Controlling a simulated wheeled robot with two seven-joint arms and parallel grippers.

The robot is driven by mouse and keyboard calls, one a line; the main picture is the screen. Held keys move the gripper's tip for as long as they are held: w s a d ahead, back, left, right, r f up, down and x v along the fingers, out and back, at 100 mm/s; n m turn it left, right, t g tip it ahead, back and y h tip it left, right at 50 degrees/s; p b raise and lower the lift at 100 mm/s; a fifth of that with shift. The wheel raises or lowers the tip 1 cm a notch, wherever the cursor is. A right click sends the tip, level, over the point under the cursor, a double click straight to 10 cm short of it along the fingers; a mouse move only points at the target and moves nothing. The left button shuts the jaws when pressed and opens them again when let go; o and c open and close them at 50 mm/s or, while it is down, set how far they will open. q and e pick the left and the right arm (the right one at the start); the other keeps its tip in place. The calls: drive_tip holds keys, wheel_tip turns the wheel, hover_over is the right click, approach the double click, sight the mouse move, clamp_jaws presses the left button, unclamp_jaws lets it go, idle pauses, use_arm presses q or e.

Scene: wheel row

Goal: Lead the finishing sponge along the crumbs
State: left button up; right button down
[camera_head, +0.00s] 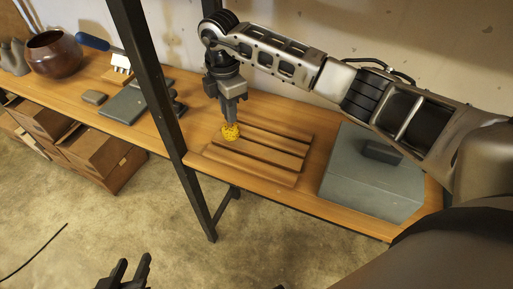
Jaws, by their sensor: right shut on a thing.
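My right gripper (231,122) points down and is shut on the yellow finishing sponge (230,133). The sponge is at the left back end of a slatted wooden board (262,155); I cannot tell whether it touches the board. The gripper's fingers hide the top of the sponge. No crumbs can be made out at this size. My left gripper (128,268) is low at the bottom edge, over the floor and away from the bench. Its fingers stand apart, with nothing between them.
A dark metal post (160,95) rises in front of the bench, left of the board. A grey block (365,185) with a small dark piece on it stands right of the board. A brown pot (53,55), a grey slab (124,108) and a blue-handled brush (93,42) lie left.

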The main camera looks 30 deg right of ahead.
drive_tip(key=shift+f, duration=0.6)
drive_tip(key=shift+f, duration=0.25)
idle(0.3)
drive_tip(key=shift+s+d, duration=0.1)
drive_tip(key=shift+s, duration=0.05)
drive_tip(key=shift+s+d+f, duration=0.1)
drive_tip(key=shift+s+d, duration=1.45)
drive_tip(key=shift+s, duration=0.25)
drive_tip(key=shift+s+d+r, duration=0.1)
drive_tip(key=shift+s+d, duration=1.4)
drive_tip(key=shift+s, duration=0.35)
drive_tip(key=shift+s+d+f, duration=0.1)
drive_tip(key=shift+s+d, duration=1.45)
drive_tip(key=shift+s, duration=0.25)
drive_tip(key=shift+w+r, duration=0.1)
drive_tip(key=shift+r, duration=1.05)
